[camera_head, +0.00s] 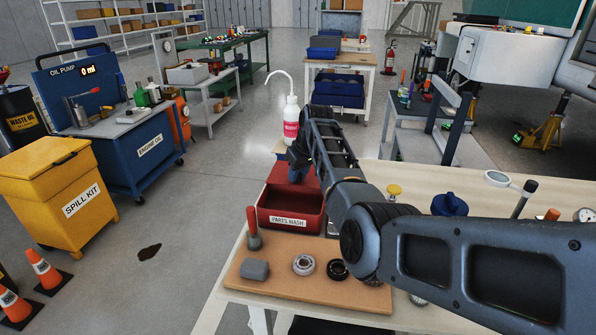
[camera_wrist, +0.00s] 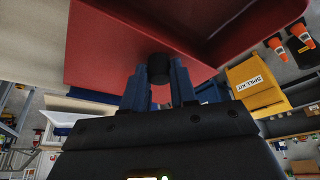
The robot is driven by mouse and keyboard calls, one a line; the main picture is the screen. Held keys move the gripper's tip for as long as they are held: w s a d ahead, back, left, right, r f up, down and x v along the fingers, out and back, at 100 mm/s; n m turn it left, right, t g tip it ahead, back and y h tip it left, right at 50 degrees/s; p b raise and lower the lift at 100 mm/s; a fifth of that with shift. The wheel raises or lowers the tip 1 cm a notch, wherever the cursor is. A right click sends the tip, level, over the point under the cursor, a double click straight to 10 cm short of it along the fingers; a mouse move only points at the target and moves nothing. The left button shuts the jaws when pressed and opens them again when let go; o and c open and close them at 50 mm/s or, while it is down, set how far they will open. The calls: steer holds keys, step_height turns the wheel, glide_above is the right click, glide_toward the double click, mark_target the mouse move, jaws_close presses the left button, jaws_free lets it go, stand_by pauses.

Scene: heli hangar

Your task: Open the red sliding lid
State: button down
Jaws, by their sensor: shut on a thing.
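The red PARTS WASH bin (camera_head: 290,220) stands on the workbench in the head view. Its front part is uncovered and shows the inside. The flat red lid (camera_head: 309,177) lies over the far part, partly hidden by my arm. In the wrist view, the lid (camera_wrist: 110,45) fills the upper middle, with the open bin (camera_wrist: 245,30) beside it at upper right. My gripper (camera_wrist: 159,88) is shut on the lid's dark round knob (camera_wrist: 159,66). In the head view, my gripper (camera_head: 298,157) is above the lid and its fingertips are hard to make out.
A white wash bottle (camera_head: 291,122) with a bent spout stands just behind my gripper. A wooden board (camera_head: 300,285) with a red-handled tool and several metal parts lies in front of the bin. A blue knobbed part (camera_head: 449,204) is right of my arm. The yellow spill kit (camera_head: 55,195) is at left.

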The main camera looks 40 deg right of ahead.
steer(key=c, duration=0.9)
jaws_free()
steer(key=shift+r, duration=0.1)
steer(key=v, duration=0.7)
steer(key=shift+s+r, duration=0.15)
steer(key=shift+r, duration=0.1)
steer(key=shift+r, duration=0.1)
